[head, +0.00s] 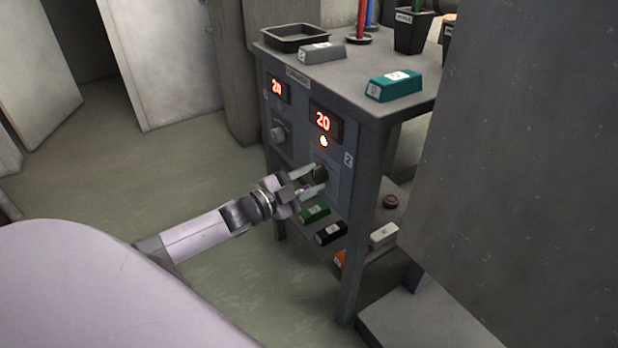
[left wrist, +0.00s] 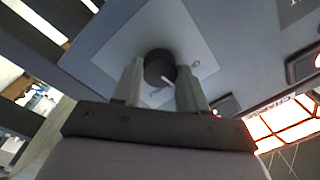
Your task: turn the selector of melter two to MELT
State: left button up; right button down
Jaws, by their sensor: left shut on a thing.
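Melter two's selector (head: 319,173) is a dark round knob on the front panel, below a lit display reading 20 (head: 323,122) and a glowing lamp (head: 323,141). The label 2 (head: 348,160) is beside it. My left gripper (head: 308,181) is at the knob, with one finger on each side. In the left wrist view my left gripper (left wrist: 158,85) is shut on the selector knob (left wrist: 159,66), which has a pale pointer line. The lettering on the light plate (left wrist: 195,45) around it is too small to read. My right gripper is not in view.
Another selector (head: 278,132) and display (head: 277,88) are at the left of the panel. A black tray (head: 295,38), a grey block (head: 322,53) and a teal block (head: 394,85) stand on top. Several blocks lie on the lower shelf. A grey wall (head: 530,180) fills the right.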

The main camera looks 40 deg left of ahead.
pick_arm(q)
jog(key=m, duration=0.6)
jog(key=shift+f+m+h+b, duration=0.1)
jog(key=shift+m+h+b, duration=0.3)
jog(key=shift+m+b, duration=0.3)
jog(key=shift+m, duration=0.8)
jog(key=shift+a+m+h, duration=0.1)
jog(key=shift+m+h, duration=0.2)
jog(key=shift+m, duration=0.7)
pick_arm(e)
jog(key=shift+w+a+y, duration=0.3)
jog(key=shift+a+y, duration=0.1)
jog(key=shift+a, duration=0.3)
pick_arm(q)
jog(key=o, duration=1.1)
jog(key=shift+c, duration=0.2)
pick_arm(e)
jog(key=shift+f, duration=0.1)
